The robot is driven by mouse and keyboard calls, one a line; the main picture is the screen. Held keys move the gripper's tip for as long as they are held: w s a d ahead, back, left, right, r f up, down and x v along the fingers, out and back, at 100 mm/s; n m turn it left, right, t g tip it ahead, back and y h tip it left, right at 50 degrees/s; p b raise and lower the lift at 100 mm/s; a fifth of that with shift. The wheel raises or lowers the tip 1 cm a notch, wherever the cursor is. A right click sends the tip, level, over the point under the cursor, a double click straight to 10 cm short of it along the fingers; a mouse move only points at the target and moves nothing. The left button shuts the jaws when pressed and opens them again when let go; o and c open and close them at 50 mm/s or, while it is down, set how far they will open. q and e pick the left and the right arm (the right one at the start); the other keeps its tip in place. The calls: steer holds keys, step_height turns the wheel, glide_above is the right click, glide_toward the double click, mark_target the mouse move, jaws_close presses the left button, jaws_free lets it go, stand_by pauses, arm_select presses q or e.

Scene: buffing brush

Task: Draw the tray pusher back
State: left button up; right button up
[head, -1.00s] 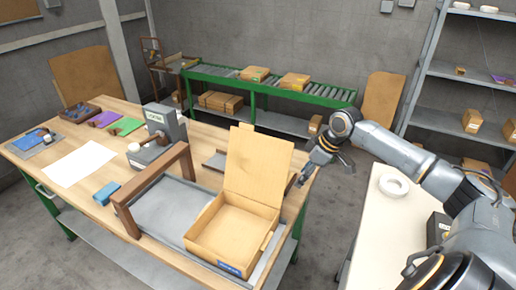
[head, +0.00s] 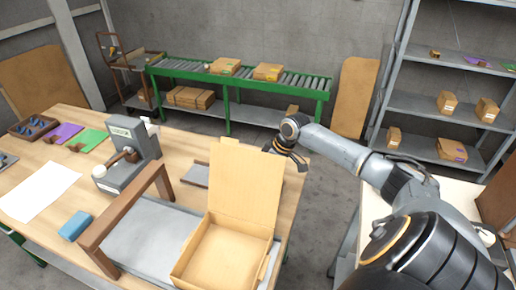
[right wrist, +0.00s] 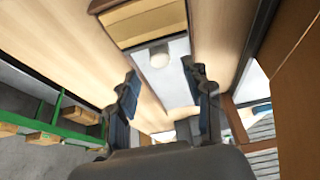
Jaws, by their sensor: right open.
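A grey metal tray (head: 196,175) lies on the workbench, partly hidden behind the open cardboard box's lid (head: 245,185). The top of a brown piece (head: 229,141) shows just above the lid. In the right wrist view, a wooden block (right wrist: 150,22) and a round pale knob (right wrist: 159,57) are at a light plate (right wrist: 172,75); I cannot tell for certain which part is the pusher. My left gripper is out of view.
The open box (head: 208,262) stands on a grey surface beside a brown wooden frame (head: 122,222). A grey machine (head: 130,155), a blue block (head: 75,226) and white paper (head: 38,190) are on the bench (head: 40,235). A green roller conveyor (head: 240,82) stands behind.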

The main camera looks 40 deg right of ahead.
steer(key=shift+x, duration=2.75)
jaws_close()
